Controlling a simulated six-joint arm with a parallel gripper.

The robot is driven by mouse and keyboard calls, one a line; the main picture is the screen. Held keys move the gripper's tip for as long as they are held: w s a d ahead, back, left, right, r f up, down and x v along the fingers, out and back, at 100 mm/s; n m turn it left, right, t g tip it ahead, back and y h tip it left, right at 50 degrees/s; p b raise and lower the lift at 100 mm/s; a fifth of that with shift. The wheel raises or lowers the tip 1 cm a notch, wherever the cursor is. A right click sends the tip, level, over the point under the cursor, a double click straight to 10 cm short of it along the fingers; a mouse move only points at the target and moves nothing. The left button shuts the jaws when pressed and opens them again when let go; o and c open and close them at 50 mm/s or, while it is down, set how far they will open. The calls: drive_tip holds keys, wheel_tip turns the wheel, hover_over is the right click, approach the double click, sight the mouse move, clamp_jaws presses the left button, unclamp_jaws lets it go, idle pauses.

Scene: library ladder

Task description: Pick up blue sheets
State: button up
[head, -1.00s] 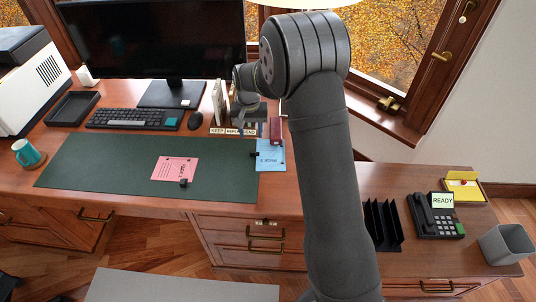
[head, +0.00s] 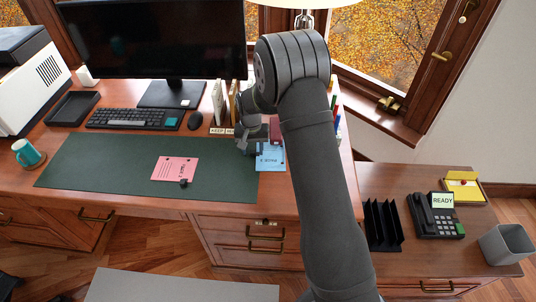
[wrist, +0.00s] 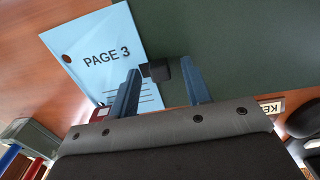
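The blue sheets (head: 271,160) lie at the right end of the green desk mat in the head view. In the wrist view the blue sheets (wrist: 95,50) show the print "PAGE 3", with a black clip (wrist: 158,71) on the edge toward the mat. My gripper (wrist: 160,69) is open, its two blue-grey fingers on either side of the clip and apart from it in the picture. I cannot tell its exact height above the desk. In the head view my gripper (head: 254,148) is at the left edge of the sheets, its fingertips hard to see.
A pink sheet (head: 174,168) with a black clip lies on the green mat (head: 100,170). Upright books (head: 218,102) and a "KEEP" label (head: 217,131) stand behind my gripper. A dark red object (head: 275,130) is just behind the sheets. The left mat is clear.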

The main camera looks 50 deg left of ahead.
clamp_jaws()
drive_tip(key=shift+s+r, duration=0.15)
drive_tip(key=shift+r, duration=0.15)
drive_tip(key=s+d, duration=0.4)
drive_tip(key=s, duration=1.2)
drive_tip(key=s+d, duration=0.5)
drive_tip(key=s, duration=1.1)
drive_tip(key=s+d, duration=0.5)
drive_tip(key=s, duration=1.1)
drive_tip(key=shift+s, duration=0.25)
drive_tip(key=shift+r, duration=0.1)
